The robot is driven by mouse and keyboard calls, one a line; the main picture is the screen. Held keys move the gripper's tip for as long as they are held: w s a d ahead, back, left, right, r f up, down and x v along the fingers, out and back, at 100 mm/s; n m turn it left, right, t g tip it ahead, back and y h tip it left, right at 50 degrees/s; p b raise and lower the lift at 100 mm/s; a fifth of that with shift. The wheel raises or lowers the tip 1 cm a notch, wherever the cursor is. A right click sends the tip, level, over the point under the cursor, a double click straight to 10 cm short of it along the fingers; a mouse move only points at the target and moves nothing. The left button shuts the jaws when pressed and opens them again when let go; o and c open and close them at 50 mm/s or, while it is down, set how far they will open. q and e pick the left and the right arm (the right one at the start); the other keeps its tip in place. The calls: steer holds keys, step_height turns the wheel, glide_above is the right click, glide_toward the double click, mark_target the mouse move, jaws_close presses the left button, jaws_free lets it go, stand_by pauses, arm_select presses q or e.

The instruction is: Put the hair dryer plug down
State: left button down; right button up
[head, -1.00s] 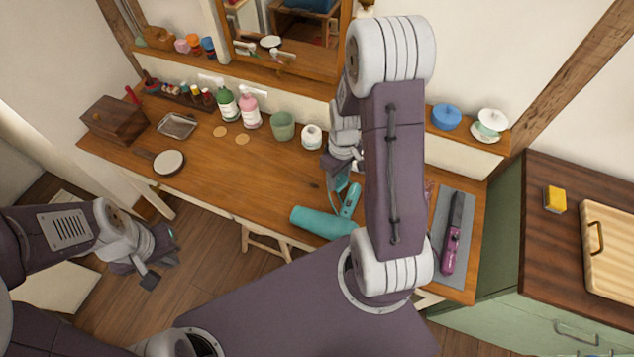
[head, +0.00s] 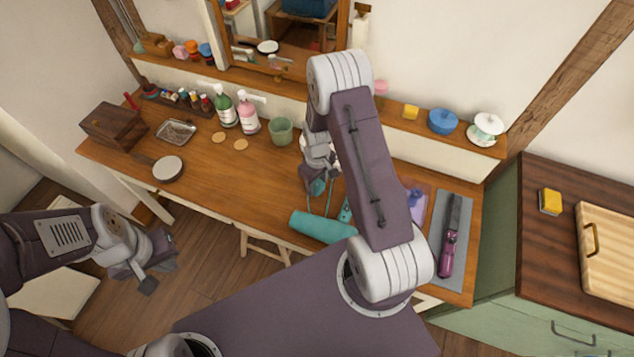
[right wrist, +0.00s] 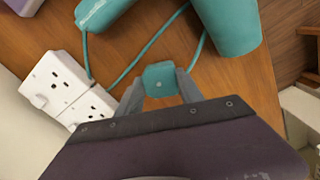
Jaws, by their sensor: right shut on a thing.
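The hair dryer plug (right wrist: 159,79) is a small teal block held between the fingers of my right gripper (right wrist: 158,88) in the right wrist view. In the head view the right gripper (head: 318,186) is over the dressing table (head: 223,173), with the teal plug at its tip; whether the plug touches the wood is unclear. A teal cord runs from the plug. The teal hair dryer (head: 322,226) lies near the table's front edge, partly hidden by my right arm. My left gripper (head: 149,270) is off the table's front left; its fingers look apart and empty.
A white socket strip (right wrist: 68,90) is left of the plug in the right wrist view. A green cup (head: 281,131) and bottles (head: 249,119) stand behind. A purple styling iron (head: 449,246) lies on a grey mat at right. The table's left-middle is fairly clear.

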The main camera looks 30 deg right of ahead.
mark_target(317, 185)
steer(key=shift+f+b, duration=0.4)
steer(key=shift+f, duration=0.2)
steer(key=o, duration=1.4)
steer(key=shift+r, duration=0.1)
steer(key=shift+r, duration=0.1)
steer(key=shift+r+p, duration=0.35)
steer(key=shift+p, duration=0.05)
step_height(317, 185, up, 12)
steer(key=s+a+r+m, duration=0.2)
steer(key=s+a, duration=0.1)
steer(key=s, duration=0.3)
steer(key=s+a+r+m+t, duration=0.1)
steer(key=s+a+r, duration=0.2)
steer(key=s, duration=0.3)
steer(key=shift+s+a+m, duration=0.3)
steer(key=shift+a+m, duration=0.1)
steer(key=shift+a, duration=0.1)
